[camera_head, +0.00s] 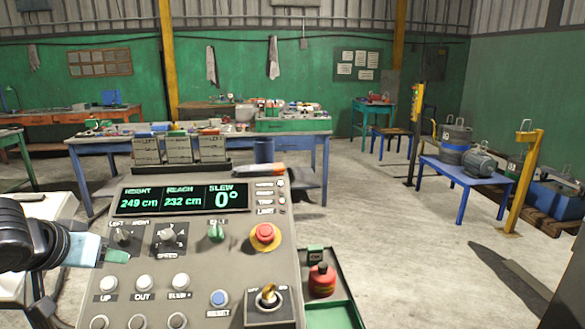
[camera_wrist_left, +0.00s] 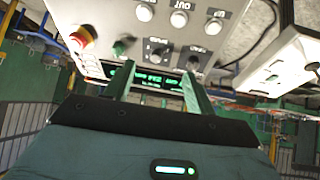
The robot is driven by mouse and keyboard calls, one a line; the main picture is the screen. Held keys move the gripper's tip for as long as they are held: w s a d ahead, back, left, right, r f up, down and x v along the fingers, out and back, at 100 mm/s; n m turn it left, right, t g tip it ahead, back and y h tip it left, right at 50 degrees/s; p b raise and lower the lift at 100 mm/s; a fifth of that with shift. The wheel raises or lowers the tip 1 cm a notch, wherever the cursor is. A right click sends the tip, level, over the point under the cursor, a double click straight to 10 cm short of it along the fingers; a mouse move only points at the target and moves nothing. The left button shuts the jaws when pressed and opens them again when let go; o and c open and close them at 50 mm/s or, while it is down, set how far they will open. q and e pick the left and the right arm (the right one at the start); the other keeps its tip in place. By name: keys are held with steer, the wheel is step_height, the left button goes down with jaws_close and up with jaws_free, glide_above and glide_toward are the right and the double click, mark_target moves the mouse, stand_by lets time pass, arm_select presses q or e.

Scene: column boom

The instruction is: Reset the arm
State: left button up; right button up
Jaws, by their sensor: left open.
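A grey control panel (camera_head: 200,260) fills the lower left of the head view. Its display (camera_head: 181,199) reads height 249 cm, reach 232 cm and slew 0°. The blue reset button (camera_head: 219,298) sits low on the panel, right of a row of white buttons (camera_head: 142,282). A red stop button (camera_head: 264,234) and a key or toggle switch (camera_head: 267,297) are on the right side. My left gripper (camera_head: 118,255) is over the panel's left side, left of the reset button. In the left wrist view its fingers (camera_wrist_left: 158,82) are apart, with the display between them. My right gripper is not visible.
Behind stands a blue-legged workbench (camera_head: 322,160) with grey boxes. A blue table (camera_head: 467,179) with a motor and canister stands at right. Open floor lies between.

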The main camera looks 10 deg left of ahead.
arm_select(q)
steer(key=s+d+f+m+g+h, duration=0.15)
steer(key=s+d+f, duration=0.3)
steer(key=f, duration=0.75)
steer(key=s+d+f+m+g, duration=0.1)
steer(key=s+d+f+g, duration=0.3)
steer(key=f, duration=0.9)
steer(key=s+d+f+m+g, duration=0.1)
steer(key=s+d+f, duration=0.4)
steer(key=s, duration=0.4)
steer(key=s+d+f+m+g, duration=0.1)
steer(key=s+d+f, duration=0.45)
steer(key=s, duration=0.45)
steer(key=w+d+f+t+h, duration=0.1)
steer(key=w+f+t, duration=0.1)
steer(key=f, duration=0.3)
steer(key=w+d+f+t+b, duration=0.1)
steer(key=w+d+f+t, duration=0.1)
steer(key=f+t, duration=0.3)
steer(key=shift+w+f+h, duration=0.35)
steer(key=shift+w+f, duration=0.1)
steer(key=shift+f, duration=0.2)
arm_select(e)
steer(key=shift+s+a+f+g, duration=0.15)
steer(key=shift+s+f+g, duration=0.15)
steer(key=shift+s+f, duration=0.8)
arm_select(q)
steer(key=shift+n, duration=0.25)
